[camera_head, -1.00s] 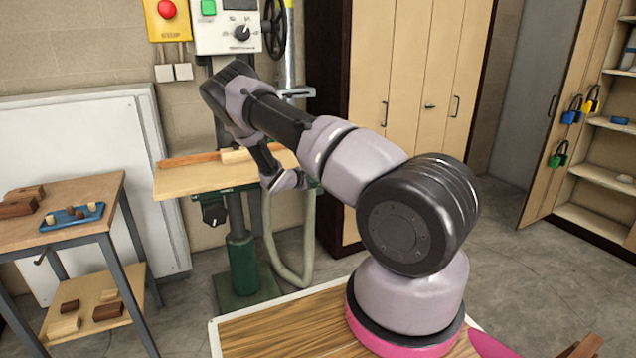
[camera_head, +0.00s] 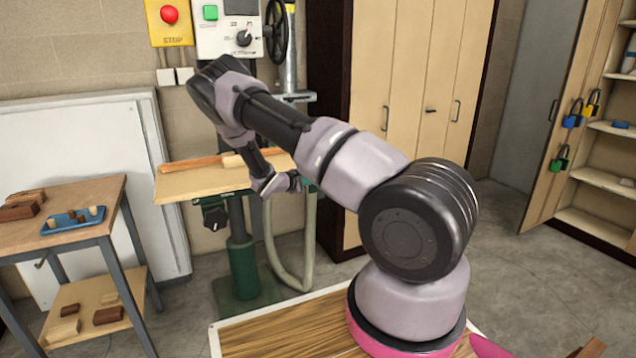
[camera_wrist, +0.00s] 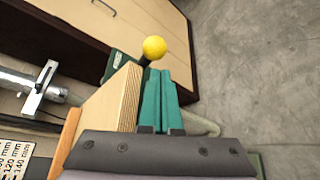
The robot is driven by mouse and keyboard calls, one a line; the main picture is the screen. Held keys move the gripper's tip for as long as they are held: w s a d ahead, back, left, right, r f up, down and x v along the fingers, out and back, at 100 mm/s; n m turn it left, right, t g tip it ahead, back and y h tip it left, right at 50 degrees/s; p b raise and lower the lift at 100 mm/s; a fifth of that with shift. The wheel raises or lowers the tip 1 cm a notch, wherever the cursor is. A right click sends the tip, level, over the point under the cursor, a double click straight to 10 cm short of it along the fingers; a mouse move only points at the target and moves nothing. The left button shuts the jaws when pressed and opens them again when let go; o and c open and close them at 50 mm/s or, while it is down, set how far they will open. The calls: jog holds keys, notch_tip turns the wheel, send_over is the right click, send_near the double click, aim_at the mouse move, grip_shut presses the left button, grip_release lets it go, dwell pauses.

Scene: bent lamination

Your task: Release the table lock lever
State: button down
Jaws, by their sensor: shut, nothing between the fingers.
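A yellow ball knob (camera_wrist: 154,47) on a short dark stem shows in the wrist view beside the drill table; it looks like the end of the lock lever. My gripper (camera_wrist: 166,73) has two teal fingers, side by side and shut, with nothing between them. The fingertips point toward the knob and appear just short of it in the picture; I cannot tell whether they touch its stem. The wooden table board (camera_wrist: 126,98) stands close at the left of the fingers. In the head view the board (camera_head: 200,184) shows, but my arm hides the knob and fingers.
The machine's green column (camera_head: 242,262) stands under the board, with a black knob (camera_head: 214,217) below its edge and a grey hose (camera_head: 309,250) at its right. A side table (camera_head: 75,190) with wooden blocks stands left. Tall cupboards (camera_head: 410,70) stand behind right.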

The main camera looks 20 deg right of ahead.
jog(key=v, duration=0.6)
jog(key=shift+a, duration=0.3)
jog(key=shift+s, duration=0.1)
jog(key=s+r+m+g+y, duration=0.3)
jog(key=s+r+m, duration=0.3)
jog(key=s+r, duration=0.3)
jog(key=s+r+m+g+y, duration=0.2)
jog(key=s+r+m+y, duration=0.4)
jog(key=r, duration=0.6)
jog(key=s+a+r+m+t+y, duration=0.2)
jog(key=s+a+r, duration=0.3)
jog(key=s+r, duration=0.3)
jog(key=s+a+r+m+t+y, duration=0.2)
jog(key=s+a+r, duration=0.3)
jog(key=s, duration=1.1)
notch_tip(320, 180, up, 4)
jog(key=shift+s+a+f+t+y, duration=0.15)
jog(key=shift+s+a+t+y, duration=0.2)
jog(key=shift+t+y, duration=0.5)
